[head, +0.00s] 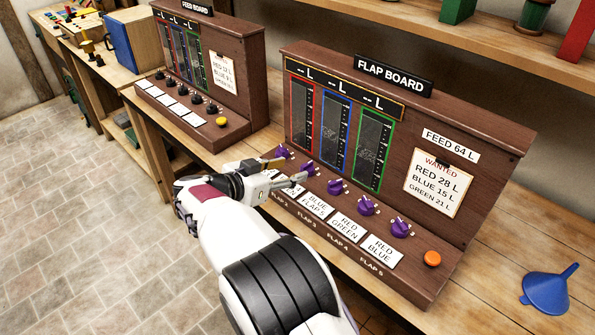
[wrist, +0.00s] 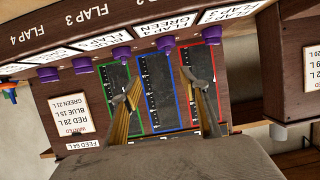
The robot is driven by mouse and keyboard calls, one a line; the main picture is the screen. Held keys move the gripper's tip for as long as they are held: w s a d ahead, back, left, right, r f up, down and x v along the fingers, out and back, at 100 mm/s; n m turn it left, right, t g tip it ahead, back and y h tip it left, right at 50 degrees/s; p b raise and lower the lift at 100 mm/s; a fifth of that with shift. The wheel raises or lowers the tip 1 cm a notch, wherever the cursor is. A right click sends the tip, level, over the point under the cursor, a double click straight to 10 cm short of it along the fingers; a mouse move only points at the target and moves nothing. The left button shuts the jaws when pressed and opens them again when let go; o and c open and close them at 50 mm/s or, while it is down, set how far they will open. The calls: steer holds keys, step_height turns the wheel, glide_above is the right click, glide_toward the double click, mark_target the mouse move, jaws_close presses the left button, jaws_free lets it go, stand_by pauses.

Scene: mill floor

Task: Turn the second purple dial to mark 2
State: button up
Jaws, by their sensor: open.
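The flap board (head: 480,150) carries a row of several purple dials. The second purple dial (head: 307,168) from the left is just beyond my gripper (head: 288,173) in the head view. In the upside-down wrist view, the second dial (wrist: 165,43) lies above and between the fingertips of my gripper (wrist: 160,82), which are spread apart and empty. The fingers appear apart from the dial. The dial's setting and its marks are too small to read. The first purple dial (head: 283,152) is close by on the left, and the third (head: 336,187) on the right.
An orange button (head: 432,258) sits at the right end of the board. Label cards (head: 345,226) run below the dials. The feed board (head: 245,60) stands to the left, and a blue funnel (head: 548,290) lies on the bench at the right.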

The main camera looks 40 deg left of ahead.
steer(key=w+d+r+n+y, duration=0.1)
steer(key=w+d+r+n, duration=0.15)
steer(key=w, duration=0.25)
steer(key=n+g+y, duration=0.1)
steer(key=n+y, duration=0.2)
steer(key=y, duration=0.2)
glide_toward(306, 169)
steer(key=shift+w+a+r, duration=0.1)
steer(key=shift+w+a, duration=0.1)
steer(key=shift+w, duration=0.8)
steer(key=shift+s+a+g, duration=0.2)
steer(key=shift+a+g, duration=0.05)
steer(key=shift+g, duration=0.05)
steer(key=shift+x, duration=3.9)
steer(key=shift+d, duration=0.1)
